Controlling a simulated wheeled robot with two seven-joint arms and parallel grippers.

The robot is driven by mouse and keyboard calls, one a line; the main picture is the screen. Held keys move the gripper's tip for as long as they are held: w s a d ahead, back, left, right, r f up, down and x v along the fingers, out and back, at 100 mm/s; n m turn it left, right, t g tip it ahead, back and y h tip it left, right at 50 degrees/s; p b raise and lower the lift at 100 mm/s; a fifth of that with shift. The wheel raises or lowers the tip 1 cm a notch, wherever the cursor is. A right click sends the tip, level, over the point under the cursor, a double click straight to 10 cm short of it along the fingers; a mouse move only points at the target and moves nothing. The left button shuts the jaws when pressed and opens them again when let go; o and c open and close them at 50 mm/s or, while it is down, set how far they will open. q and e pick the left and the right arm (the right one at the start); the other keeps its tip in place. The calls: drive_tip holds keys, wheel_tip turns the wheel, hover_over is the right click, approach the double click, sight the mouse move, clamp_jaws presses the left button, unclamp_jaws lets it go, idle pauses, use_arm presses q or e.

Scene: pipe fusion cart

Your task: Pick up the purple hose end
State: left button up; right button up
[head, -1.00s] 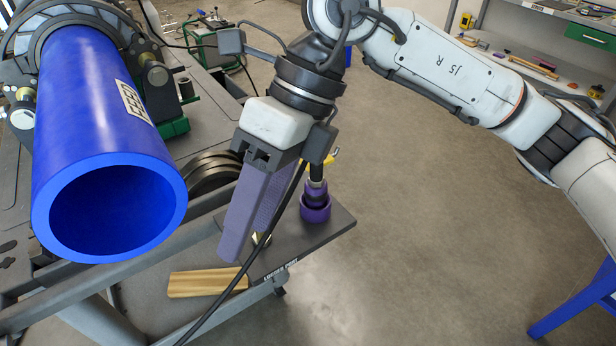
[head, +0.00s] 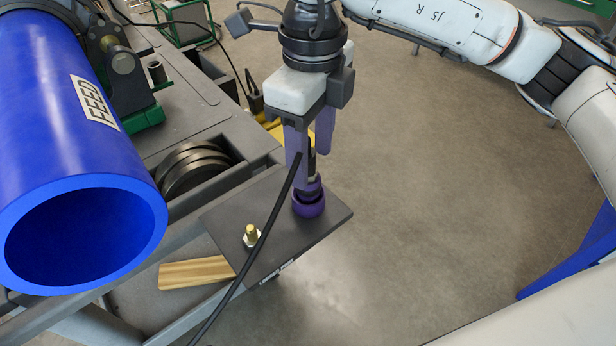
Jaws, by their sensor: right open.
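The purple hose end (head: 309,203) stands upright on a dark plate (head: 328,222) at the side of the cart, near the plate's right part. Its dark upper stem is partly hidden by my right gripper. My right gripper (head: 309,158) points down over it, with purple fingers that are open. In the picture one finger is left of the stem and the other is behind it to the right. I cannot tell whether either finger touches it. My left gripper is not in view.
A big blue pipe (head: 75,160) marked FEED fills the left. A brass fitting (head: 251,236) and a wooden block (head: 196,272) are nearby. Bare floor lies right of the plate.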

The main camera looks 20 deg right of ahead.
drive_tip(key=f, duration=0.5)
drive_tip(key=shift+s+a+p, duration=0.15)
drive_tip(key=shift+a+p, duration=0.1)
drive_tip(key=shift+p, duration=0.05)
drive_tip(key=c, duration=1.2)
